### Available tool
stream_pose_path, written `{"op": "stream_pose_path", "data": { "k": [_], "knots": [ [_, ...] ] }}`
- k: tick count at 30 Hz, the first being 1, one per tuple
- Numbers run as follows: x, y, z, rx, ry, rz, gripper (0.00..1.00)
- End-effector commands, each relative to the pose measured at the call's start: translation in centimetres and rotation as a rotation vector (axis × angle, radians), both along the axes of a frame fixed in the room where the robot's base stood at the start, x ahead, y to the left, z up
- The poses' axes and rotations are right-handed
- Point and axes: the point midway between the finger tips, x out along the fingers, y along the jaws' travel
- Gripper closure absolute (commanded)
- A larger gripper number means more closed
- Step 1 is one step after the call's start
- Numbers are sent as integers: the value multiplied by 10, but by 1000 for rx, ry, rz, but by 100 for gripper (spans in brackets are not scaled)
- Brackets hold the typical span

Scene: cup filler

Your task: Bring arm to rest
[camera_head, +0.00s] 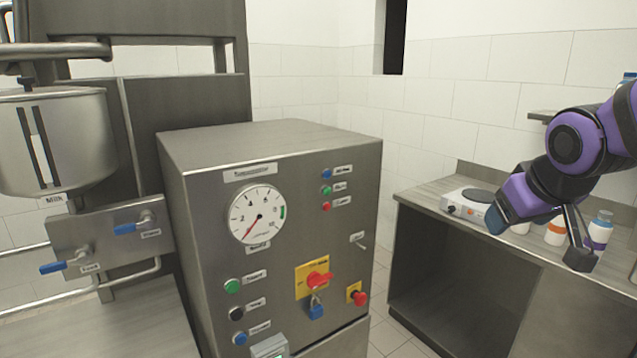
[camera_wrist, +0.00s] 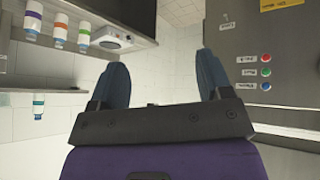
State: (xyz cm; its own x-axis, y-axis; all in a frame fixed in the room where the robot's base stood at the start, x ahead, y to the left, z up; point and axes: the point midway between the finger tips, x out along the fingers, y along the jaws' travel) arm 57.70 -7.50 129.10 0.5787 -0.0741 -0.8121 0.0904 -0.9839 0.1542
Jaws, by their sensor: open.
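My purple arm (camera_head: 578,140) reaches in from the right edge in the head view, bent at its elbow. My gripper (camera_head: 538,247) hangs in front of the counter at the right, its two fingers spread apart. In the wrist view my gripper (camera_wrist: 160,85) shows both blue-grey fingers wide apart with only floor and tiled wall between them. It is open, holds nothing, and touches nothing that I can see.
A steel control cabinet (camera_head: 270,165) with gauge, buttons and switches stands in the middle. A milk tank (camera_head: 75,140) is at the left. The counter (camera_head: 425,205) bears a hot plate (camera_head: 465,205) and several bottles, partly behind my gripper. Free space lies between cabinet and gripper.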

Motion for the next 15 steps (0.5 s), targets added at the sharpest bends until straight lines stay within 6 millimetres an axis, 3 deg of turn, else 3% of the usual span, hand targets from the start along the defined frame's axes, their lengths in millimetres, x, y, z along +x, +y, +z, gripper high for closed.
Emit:
{"op": "stream_pose_path", "data": {
  "k": [3, 9, 15],
  "knots": [
    [-40, 0, 13, 32, 31, -38, 28],
    [-103, 3, 24, 98, 96, -83, 28],
    [-140, 6, 26, 142, 140, -101, 28]
  ]
}}
